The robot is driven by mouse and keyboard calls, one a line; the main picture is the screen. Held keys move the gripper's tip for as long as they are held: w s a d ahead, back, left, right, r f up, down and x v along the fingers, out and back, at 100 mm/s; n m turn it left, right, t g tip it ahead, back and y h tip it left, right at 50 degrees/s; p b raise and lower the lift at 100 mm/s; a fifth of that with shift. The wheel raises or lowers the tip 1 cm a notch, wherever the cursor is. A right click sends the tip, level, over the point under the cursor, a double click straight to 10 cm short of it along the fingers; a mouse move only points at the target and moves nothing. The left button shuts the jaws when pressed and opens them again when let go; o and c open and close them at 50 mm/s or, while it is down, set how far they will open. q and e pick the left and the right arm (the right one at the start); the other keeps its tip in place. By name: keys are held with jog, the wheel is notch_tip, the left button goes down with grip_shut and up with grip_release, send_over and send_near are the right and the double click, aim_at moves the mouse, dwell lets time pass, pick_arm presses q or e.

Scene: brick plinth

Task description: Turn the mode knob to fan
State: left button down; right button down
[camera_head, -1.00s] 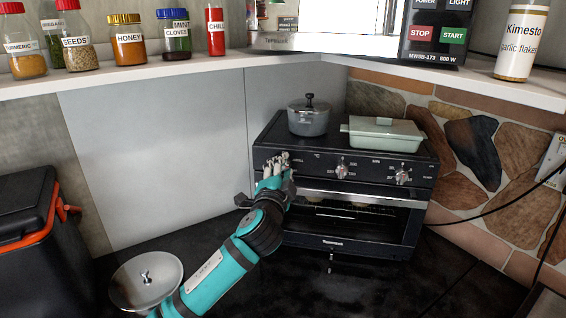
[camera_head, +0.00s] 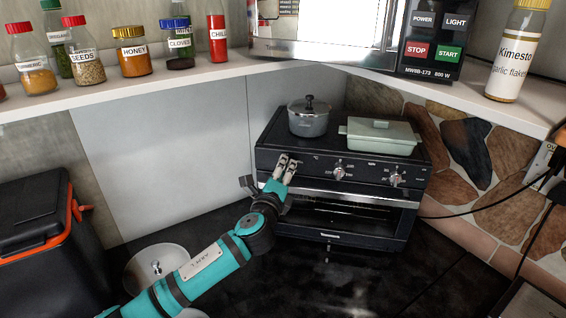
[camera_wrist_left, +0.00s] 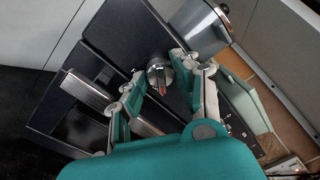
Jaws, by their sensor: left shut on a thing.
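A black toaster oven (camera_head: 318,160) stands in the corner with a row of knobs on its front panel. My left gripper (camera_head: 286,168) is at the left end of that panel, shut on the leftmost knob, which its fingers mostly hide in the head view. In the left wrist view this round metallic knob (camera_wrist_left: 159,76), with a red mark on it, sits between the fingertips of my left gripper (camera_wrist_left: 158,78). The middle knob (camera_head: 338,174) and the right knob (camera_head: 397,179) are free. The panel lettering is too small to read. My right gripper is out of view.
A grey pot (camera_head: 308,118) and a pale green lidded dish (camera_head: 378,138) stand on the oven. A microwave (camera_head: 432,55) and jars are on the white shelf (camera_head: 190,78) above. A black and orange box (camera_head: 40,235) and a round metal lid (camera_head: 150,262) are at left.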

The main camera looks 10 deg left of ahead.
pick_arm(q)
jog(key=m+p, duration=0.3)
jog(key=m, duration=0.2)
jog(key=shift+p, duration=0.3)
jog(key=m+p, duration=0.1)
jog(key=m, duration=0.1)
jog(key=shift+m+h, duration=0.3)
jog(key=shift+m, duration=0.1)
jog(key=m, duration=0.3)
jog(key=shift+f+m+g+p, duration=0.15)
jog(key=shift+m+g+p, duration=0.15)
jog(key=shift+g+p, duration=0.1)
jog(key=m, duration=0.5)
jog(key=shift+s, duration=0.1)
jog(key=shift+f+m, duration=0.1)
jog(key=shift+m, duration=0.2)
jog(key=c, duration=1.2)
grip_release()
jog(key=shift+o, duration=1.1)
jog(key=shift+r, duration=0.2)
jog(key=s, duration=1.2)
jog(key=shift+a+r, duration=0.2)
jog(key=shift+a, duration=0.2)
